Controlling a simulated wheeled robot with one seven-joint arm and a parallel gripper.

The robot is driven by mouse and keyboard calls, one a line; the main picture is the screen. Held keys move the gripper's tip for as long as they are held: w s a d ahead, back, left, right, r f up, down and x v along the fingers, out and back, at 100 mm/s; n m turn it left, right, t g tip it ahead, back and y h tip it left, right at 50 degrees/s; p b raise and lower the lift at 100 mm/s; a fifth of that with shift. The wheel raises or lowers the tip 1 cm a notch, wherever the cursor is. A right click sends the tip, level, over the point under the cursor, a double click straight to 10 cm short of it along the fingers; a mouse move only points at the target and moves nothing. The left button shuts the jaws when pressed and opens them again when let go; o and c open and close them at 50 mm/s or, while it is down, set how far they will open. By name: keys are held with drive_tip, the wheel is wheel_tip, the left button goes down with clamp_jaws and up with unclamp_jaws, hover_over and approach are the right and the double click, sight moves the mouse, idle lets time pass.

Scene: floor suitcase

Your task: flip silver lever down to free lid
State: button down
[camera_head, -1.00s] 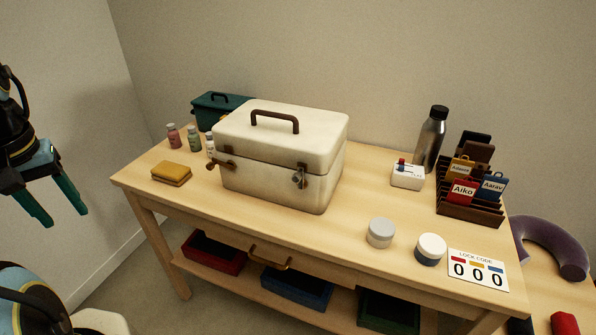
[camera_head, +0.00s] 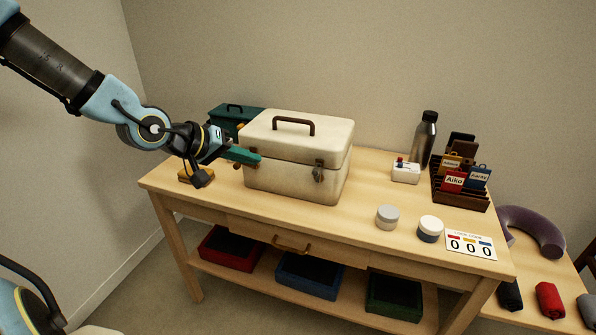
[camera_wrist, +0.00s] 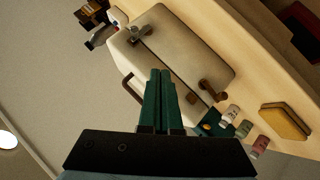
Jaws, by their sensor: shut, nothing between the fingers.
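The cream case (camera_head: 290,180) stands closed on the table, with a brown handle on its lid. The silver lever (camera_head: 317,173) sits on the right front latch; in the wrist view it is at the upper left (camera_wrist: 139,35). A brown latch (camera_wrist: 212,90) on the case's other side also shows in the wrist view. My gripper (camera_head: 257,159) reaches in from the left with shut, empty green fingers, its tips at the case's left front near the lid seam. In the wrist view the fingers (camera_wrist: 159,72) overlap the lid; I cannot tell whether they touch.
A teal box (camera_head: 222,121) stands behind my gripper. Jars (camera_head: 387,217), a lock-code card (camera_head: 471,244), a white box (camera_head: 405,171) and a steel bottle (camera_head: 426,140) stand to the right.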

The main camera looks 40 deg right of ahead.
drive_tip(key=r, duration=0.1)
drive_tip(key=s+d+r+h, duration=0.1)
drive_tip(key=r, duration=0.1)
drive_tip(key=shift+s+d+g, duration=0.3)
drive_tip(key=shift+d, duration=0.1)
drive_tip(key=shift+f, duration=0.15)
drive_tip(key=b, duration=0.3)
approach(316, 167)
drive_tip(key=r+x, duration=0.1)
drive_tip(key=x, duration=0.3)
drive_tip(key=shift+d+f, duration=0.45)
drive_tip(key=shift+f, duration=0.4)
